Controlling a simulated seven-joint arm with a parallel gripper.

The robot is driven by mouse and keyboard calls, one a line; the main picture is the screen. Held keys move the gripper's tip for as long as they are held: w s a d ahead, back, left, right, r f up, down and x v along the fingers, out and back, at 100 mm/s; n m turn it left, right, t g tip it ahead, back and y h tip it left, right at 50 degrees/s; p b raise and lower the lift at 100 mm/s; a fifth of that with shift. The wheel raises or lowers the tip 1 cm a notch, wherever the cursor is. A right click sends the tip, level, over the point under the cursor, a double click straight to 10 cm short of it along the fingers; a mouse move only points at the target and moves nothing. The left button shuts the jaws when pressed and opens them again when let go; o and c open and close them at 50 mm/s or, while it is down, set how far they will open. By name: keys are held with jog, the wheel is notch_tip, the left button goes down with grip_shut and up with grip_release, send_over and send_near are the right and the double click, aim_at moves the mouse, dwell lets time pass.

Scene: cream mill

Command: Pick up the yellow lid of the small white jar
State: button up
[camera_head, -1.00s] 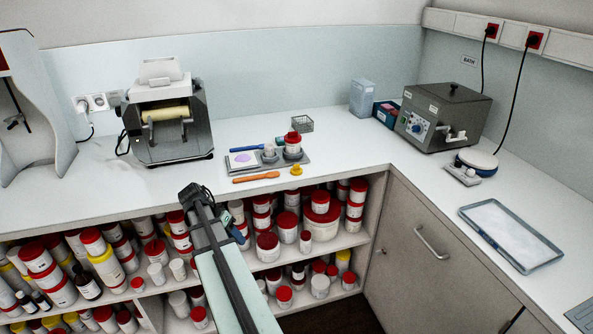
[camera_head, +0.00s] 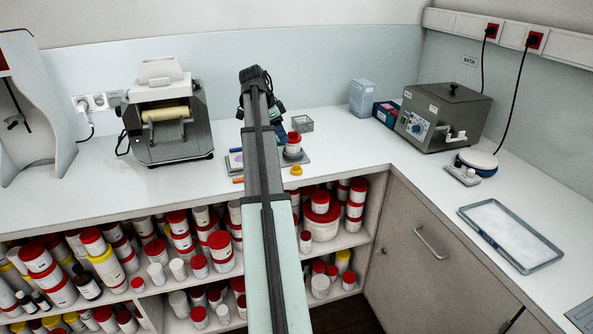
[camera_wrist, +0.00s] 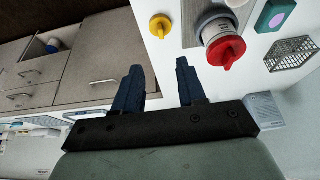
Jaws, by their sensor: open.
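The yellow lid (camera_head: 297,170), a small knobbed piece, lies on the white counter near its front edge, in front of the red-lidded jar. It also shows in the wrist view (camera_wrist: 160,27), at the top, beyond my fingertips. My gripper (camera_wrist: 159,66) is open, with nothing between its two dark blue fingers. It is above the counter area, apart from the lid. The small white jar cannot be picked out clearly; my arm covers part of the tray in the head view.
The jar with a red lid (camera_head: 293,140) stands on a grey tray just behind the yellow lid; it is close to my right finger in the wrist view (camera_wrist: 225,50). A wire basket (camera_head: 303,123) is behind it. Shelves of jars lie below the counter edge.

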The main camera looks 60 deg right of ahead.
send_over(295, 165)
jog(key=w+a, duration=0.1)
notch_tip(295, 165, down, 7)
jog(key=shift+w+x, duration=0.15)
jog(key=shift+x, duration=1.3)
jog(key=shift+w+x, duration=0.2)
jog(key=shift+x, duration=1.2)
jog(key=shift+a+f, duration=0.15)
jog(key=shift+a, duration=0.05)
grip_shut()
